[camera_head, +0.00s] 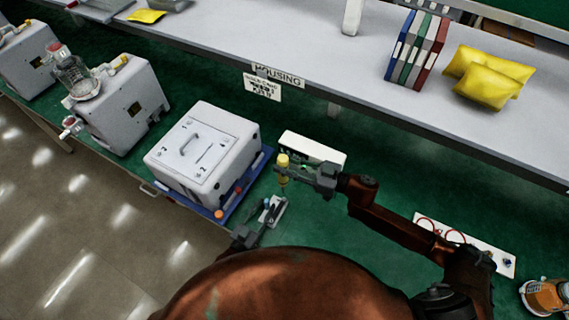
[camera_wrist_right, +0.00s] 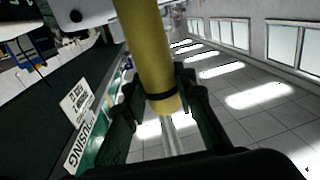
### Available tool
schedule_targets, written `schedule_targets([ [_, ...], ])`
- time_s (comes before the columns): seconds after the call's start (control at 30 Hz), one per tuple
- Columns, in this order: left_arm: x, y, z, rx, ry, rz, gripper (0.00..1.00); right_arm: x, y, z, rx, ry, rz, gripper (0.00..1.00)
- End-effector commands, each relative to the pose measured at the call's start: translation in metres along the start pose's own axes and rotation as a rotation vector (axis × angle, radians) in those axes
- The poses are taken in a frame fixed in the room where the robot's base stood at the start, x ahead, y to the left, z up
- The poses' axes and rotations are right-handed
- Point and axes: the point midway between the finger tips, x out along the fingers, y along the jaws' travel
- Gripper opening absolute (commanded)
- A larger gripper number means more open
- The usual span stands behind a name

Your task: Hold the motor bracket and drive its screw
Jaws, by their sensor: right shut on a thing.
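A yellow-handled screwdriver (camera_head: 283,162) stands nearly upright in my right gripper (camera_head: 286,172), which is shut on its handle. The yellow handle (camera_wrist_right: 150,55) with a black band also shows between the fingers (camera_wrist_right: 172,100) in the right wrist view, with a metal shaft beyond it. A small grey bracket (camera_head: 274,208) is below the screwdriver, near the front right corner of the white housing. My left gripper (camera_head: 262,216) is at the bracket, its fingers overlapping it. Whether those fingers grip it is too small to tell. The screw and the driver's tip cannot be made out clearly.
The white housing (camera_head: 190,160) sits on a blue tray (camera_head: 222,214) just left of the grippers. A white box (camera_head: 312,150) lies behind the right gripper. A white board with red rings (camera_head: 466,243) is at the right. Green bench lies between.

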Motion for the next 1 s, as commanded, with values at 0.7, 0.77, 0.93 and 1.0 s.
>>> schedule_targets([
  [0.7, -0.113, 0.0, 0.001, 0.001, -0.003, 0.0, 0.31, 0.0, 0.0, -0.002, -0.001, 0.003, -0.001, 0.0],
  [0.77, -0.116, -0.001, 0.001, 0.0, -0.002, 0.0, 0.31, 0.0, 0.0, -0.002, -0.001, 0.003, -0.001, 0.0],
  [0.93, -0.12, -0.001, 0.0, 0.0, -0.001, 0.0, 0.31, 0.0, 0.0, -0.002, -0.001, 0.003, -0.001, 0.0],
  [1.0, -0.119, -0.001, 0.0, 0.0, -0.001, 0.0, 0.31, 0.0, 0.0, -0.002, -0.001, 0.003, -0.001, 0.0],
])
